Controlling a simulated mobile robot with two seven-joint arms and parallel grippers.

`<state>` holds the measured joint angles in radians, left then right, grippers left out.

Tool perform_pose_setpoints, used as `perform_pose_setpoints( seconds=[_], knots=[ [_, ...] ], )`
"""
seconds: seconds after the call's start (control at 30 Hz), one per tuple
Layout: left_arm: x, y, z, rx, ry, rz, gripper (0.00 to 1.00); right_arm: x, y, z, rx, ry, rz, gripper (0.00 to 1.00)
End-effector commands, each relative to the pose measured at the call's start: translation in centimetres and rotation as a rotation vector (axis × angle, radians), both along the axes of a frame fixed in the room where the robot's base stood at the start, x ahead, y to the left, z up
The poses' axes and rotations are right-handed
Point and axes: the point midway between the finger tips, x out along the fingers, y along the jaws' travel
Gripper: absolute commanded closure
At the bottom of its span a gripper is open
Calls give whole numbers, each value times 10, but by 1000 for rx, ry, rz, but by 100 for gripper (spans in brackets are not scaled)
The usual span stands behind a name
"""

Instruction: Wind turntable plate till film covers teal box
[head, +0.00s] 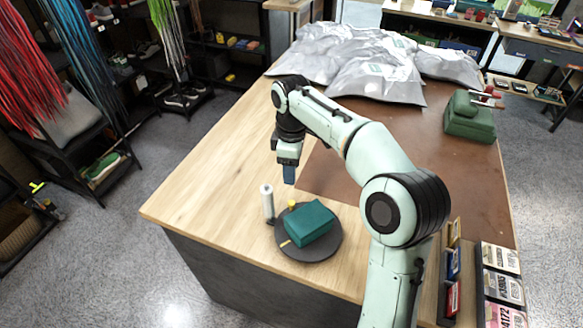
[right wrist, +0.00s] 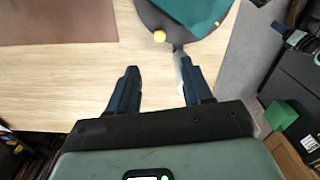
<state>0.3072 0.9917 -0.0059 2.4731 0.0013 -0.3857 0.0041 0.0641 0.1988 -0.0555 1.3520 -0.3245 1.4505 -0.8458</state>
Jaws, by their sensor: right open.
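The teal box (head: 310,217) lies on the round dark turntable plate (head: 327,250) near the table's front edge; no film shows clearly on it. A white upright film roll (head: 267,201) stands left of the plate. A small yellow knob (head: 292,204) is at the plate's back edge. My right gripper (head: 289,176) is above the table, behind the plate and apart from it. In the right wrist view its fingers (right wrist: 158,88) are spread with bare wood between them. There the teal box (right wrist: 200,10), plate (right wrist: 152,16) and yellow knob (right wrist: 160,36) show at the top. My left gripper is out of view.
Grey plastic packages (head: 375,70) cover the table's far end. A green case (head: 470,118) stands at the far right on a brown mat (head: 440,150). Number cards (head: 500,288) lie at the near right. Bare wood (head: 215,180) left of my arm is clear.

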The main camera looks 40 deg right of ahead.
Motion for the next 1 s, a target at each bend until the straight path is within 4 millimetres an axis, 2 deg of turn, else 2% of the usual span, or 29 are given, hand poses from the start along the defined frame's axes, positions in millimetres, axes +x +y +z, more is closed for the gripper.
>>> perform_pose_setpoints(
  seconds=[0.03,0.13,0.17,0.23,0.33,0.5,0.6,0.77,0.87,1.0],
  knots=[
    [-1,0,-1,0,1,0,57,-1,-1,-1,2,1,-3,66],
    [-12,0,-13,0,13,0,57,-11,-9,-15,43,2,-62,98],
    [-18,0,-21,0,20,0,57,-16,-14,-22,69,1,-100,100],
    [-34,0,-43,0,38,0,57,-32,-29,-42,152,-13,-219,100],
    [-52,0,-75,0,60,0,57,-51,-54,-61,291,-70,-423,100],
    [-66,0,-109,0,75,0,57,-68,-92,-61,480,-208,-699,100],
    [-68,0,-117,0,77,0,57,-72,-105,-54,542,-268,-782,100],
    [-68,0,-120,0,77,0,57,-70,-107,-53,575,-297,-818,100],
    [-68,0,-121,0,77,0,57,-63,-101,-63,576,-295,-815,100],
    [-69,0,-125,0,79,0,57,-51,-90,-87,575,-290,-814,100]
  ],
)
